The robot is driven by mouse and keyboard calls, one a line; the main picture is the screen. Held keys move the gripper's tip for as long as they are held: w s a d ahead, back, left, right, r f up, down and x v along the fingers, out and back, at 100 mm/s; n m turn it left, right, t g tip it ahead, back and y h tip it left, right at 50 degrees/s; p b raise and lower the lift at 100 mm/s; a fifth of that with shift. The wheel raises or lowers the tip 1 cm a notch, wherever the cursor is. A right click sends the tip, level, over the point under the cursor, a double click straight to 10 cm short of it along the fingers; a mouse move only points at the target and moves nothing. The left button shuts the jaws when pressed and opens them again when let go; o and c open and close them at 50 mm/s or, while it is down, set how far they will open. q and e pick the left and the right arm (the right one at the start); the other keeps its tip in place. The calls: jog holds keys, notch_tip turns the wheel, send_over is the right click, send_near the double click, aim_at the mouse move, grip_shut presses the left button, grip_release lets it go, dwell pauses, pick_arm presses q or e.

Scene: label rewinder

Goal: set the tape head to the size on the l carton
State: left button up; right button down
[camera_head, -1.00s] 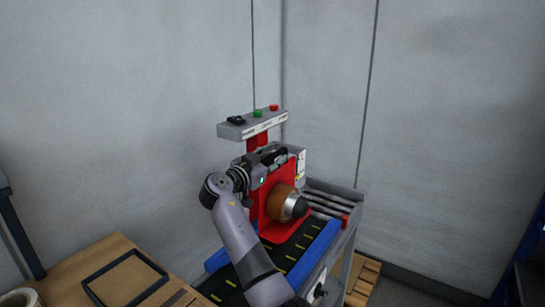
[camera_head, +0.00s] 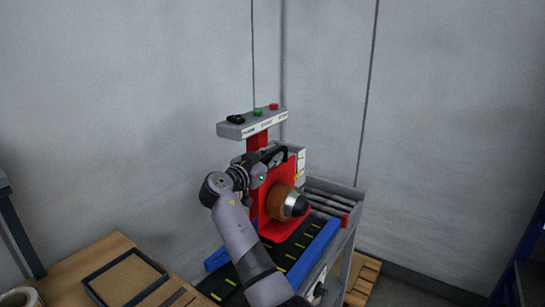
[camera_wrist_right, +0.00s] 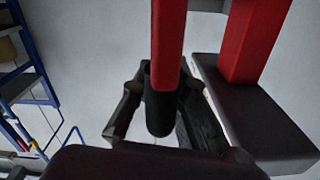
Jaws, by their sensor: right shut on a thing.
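In the right wrist view, the right gripper (camera_wrist_right: 163,115) is shut around a dark grip (camera_wrist_right: 159,98) at the end of a red bar (camera_wrist_right: 168,45). Any scale on the head is too small to read. I cannot make out the l carton. My left gripper is not in view.
A grey control box (camera_head: 250,124) with green and red buttons sits above the head on a red post. The conveyor has blue side rails (camera_head: 318,248) and rollers (camera_head: 330,198) behind. A wooden table (camera_head: 85,262) with a black frame (camera_head: 97,288) is at lower left. Walls close in behind.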

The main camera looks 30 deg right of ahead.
jog(key=shift+r, duration=0.3)
notch_tip(320, 180, up, 5)
jog(key=shift+f+b, duration=0.1)
jog(key=shift+b, duration=0.9)
jog(key=shift+r, duration=0.45)
jog(key=c, duration=2)
grip_release()
jog(key=o, duration=0.4)
jog(key=shift+o, duration=0.2)
jog(key=shift+f, duration=0.15)
jog(key=shift+a, duration=0.1)
